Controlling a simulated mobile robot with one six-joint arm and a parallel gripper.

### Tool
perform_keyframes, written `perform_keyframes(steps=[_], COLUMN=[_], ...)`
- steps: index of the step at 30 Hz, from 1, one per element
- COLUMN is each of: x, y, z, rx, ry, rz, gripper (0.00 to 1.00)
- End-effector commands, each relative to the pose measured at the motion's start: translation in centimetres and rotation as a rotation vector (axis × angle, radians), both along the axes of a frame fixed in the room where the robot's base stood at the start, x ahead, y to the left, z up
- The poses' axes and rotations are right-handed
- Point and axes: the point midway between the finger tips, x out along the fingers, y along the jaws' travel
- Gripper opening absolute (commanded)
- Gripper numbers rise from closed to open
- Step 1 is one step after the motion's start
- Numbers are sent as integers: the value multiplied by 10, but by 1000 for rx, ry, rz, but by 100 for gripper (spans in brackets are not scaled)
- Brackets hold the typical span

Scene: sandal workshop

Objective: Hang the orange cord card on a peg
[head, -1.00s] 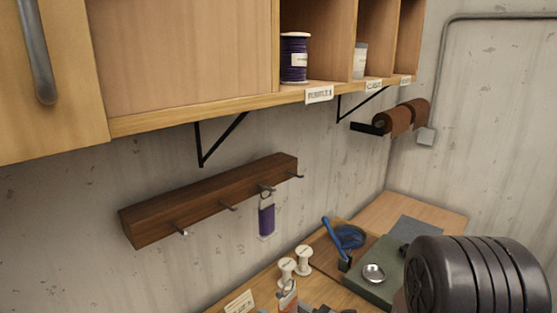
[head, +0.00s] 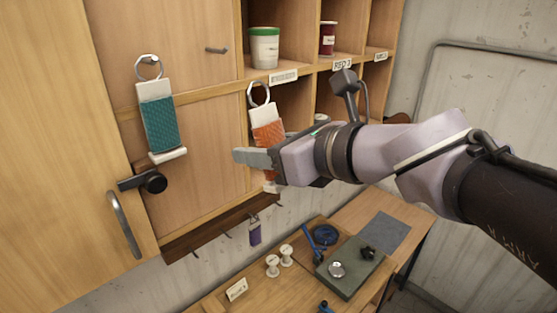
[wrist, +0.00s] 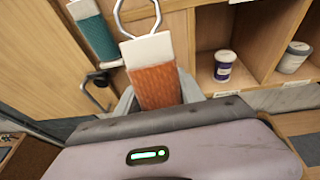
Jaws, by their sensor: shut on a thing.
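The orange cord card (head: 267,132) is upright in my gripper (head: 258,157), with its metal ring at the top. In the wrist view the orange card (wrist: 157,84) sits between the two fingers of my gripper (wrist: 157,98), which is shut on it. The dark wooden peg rail (head: 218,230) is on the wall below and behind the card, under the cabinet. The gripper and card are in front of the cabinet, apart from the rail.
A teal cord card (head: 158,123) with a ring is upright by the cabinet at left. Open cubbies hold a green-lidded tub (head: 264,48) and a red spool (head: 327,38).

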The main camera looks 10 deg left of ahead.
Motion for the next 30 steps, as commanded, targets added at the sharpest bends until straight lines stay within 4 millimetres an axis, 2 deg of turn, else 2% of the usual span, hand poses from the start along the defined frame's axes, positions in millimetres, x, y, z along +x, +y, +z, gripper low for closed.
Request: perform_keyframes(steps=[1, 3, 6, 11, 30], x=[-2, -3, -5, -1, 34], y=[-3, -8, -12, -9, 33], z=[27, 44, 55, 56, 52], rx=[-6, -11, -16, -15, -15], ry=[-2, 5, 15, 20, 22], rz=[-22, -54, -77, -85, -82], gripper=[0, 0, 0, 0, 0])
